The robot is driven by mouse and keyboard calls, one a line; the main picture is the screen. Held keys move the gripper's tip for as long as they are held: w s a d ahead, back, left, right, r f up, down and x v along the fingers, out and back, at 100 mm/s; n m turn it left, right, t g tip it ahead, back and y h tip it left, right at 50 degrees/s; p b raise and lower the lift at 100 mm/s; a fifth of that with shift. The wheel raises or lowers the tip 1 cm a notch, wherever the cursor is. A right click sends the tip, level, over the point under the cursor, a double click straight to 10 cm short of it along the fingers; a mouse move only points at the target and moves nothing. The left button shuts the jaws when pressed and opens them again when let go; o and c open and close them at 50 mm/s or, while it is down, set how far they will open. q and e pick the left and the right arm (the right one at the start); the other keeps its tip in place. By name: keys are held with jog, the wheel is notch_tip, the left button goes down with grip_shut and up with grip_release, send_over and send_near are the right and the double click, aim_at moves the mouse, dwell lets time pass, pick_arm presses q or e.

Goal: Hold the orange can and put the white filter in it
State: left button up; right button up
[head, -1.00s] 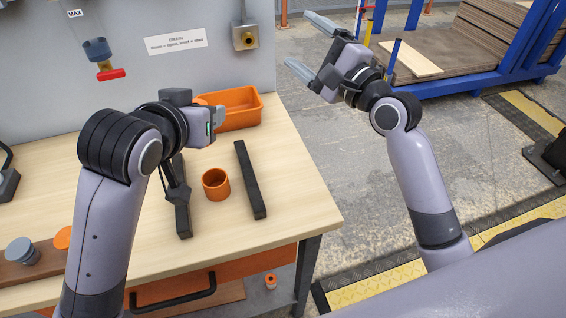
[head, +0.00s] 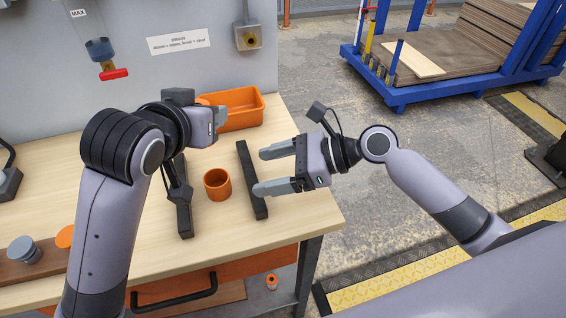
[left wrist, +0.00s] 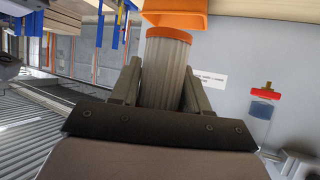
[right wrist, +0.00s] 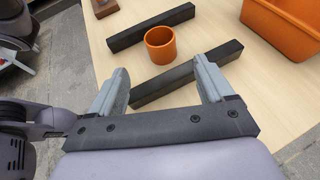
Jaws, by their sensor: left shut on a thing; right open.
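The orange can (head: 217,185) stands upright on the bench between two dark bars, its open top facing up. It also shows in the right wrist view (right wrist: 160,45). My left gripper (left wrist: 160,85) is shut on the white filter (left wrist: 167,70), a pleated cylinder with an orange end. My right gripper (head: 262,171) is open and empty, above the right bar and right of the can. Its fingers point towards the can, apart from it.
One dark bar (head: 249,175) lies right of the can, another (head: 184,212) left of it. An orange bin (head: 243,108) stands at the back. A grey knob (head: 24,250) sits on a brown board at front left. A blue cart (head: 400,95) stands on the floor.

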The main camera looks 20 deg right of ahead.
aim_at(228, 179)
jog(key=x, duration=0.9)
jog(key=shift+w+a, duration=0.15)
jog(key=shift+a, duration=0.05)
